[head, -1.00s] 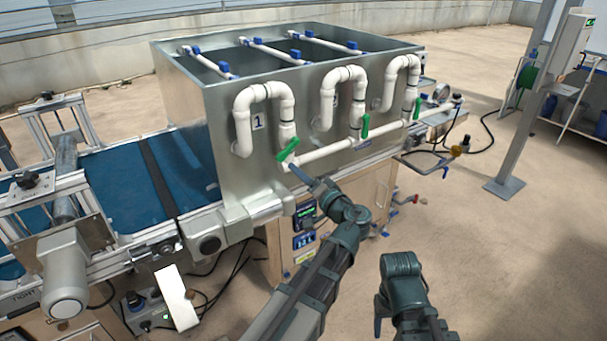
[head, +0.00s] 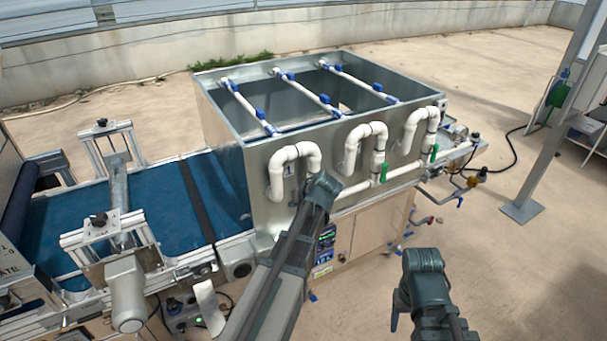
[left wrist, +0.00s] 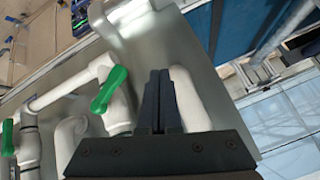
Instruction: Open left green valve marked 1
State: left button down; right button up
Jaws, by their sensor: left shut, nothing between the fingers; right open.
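The green valve handle (left wrist: 110,89) of pipe 1 shows in the left wrist view, slanted on its white pipe. In the head view my left arm hides it, while the label 1 (head: 289,169) shows on the tank by the leftmost white pipe (head: 275,178). My left gripper (left wrist: 160,76) is shut and empty, its fingertips beside the handle with a gap between them; it also shows in the head view (head: 322,190), in front of the pipes. My right gripper (head: 394,318) is low at the lower right, away from the valves; its fingers are barely visible.
Two other green valves, the middle one (head: 384,171) and the right one (head: 434,152), sit on the white pipework. The metal tank (head: 262,200) stands over a blue conveyor belt (head: 100,215). Open floor lies to the right.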

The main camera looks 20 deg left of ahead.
pick_arm(q)
notch_tip(320, 180, up, 10)
jog(key=n+h+p, duration=0.3)
jog(key=h+p, duration=0.2)
jog(key=p, duration=0.6)
jog(key=shift+w+r+n+h+p, duration=0.25)
jog(key=shift+n+h+p, duration=0.05)
jog(key=shift+h+p, duration=0.1)
pick_arm(e)
notch_tip(320, 180, up, 14)
jog(key=shift+r, duration=0.2)
pick_arm(q)
jog(key=shift+f, duration=0.1)
pick_arm(e)
jog(key=shift+f, duration=0.1)
pick_arm(q)
jog(key=d+b+x, duration=0.1)
jog(key=b+x, duration=1.1)
jog(key=x, duration=0.1)
jog(key=shift+w+d+f+b, duration=0.25)
jog(key=shift+d+b, duration=0.05)
jog(key=shift+b, duration=0.05)
pick_arm(e)
notch_tip(320, 180, down, 12)
jog(key=shift+f, duration=0.25)
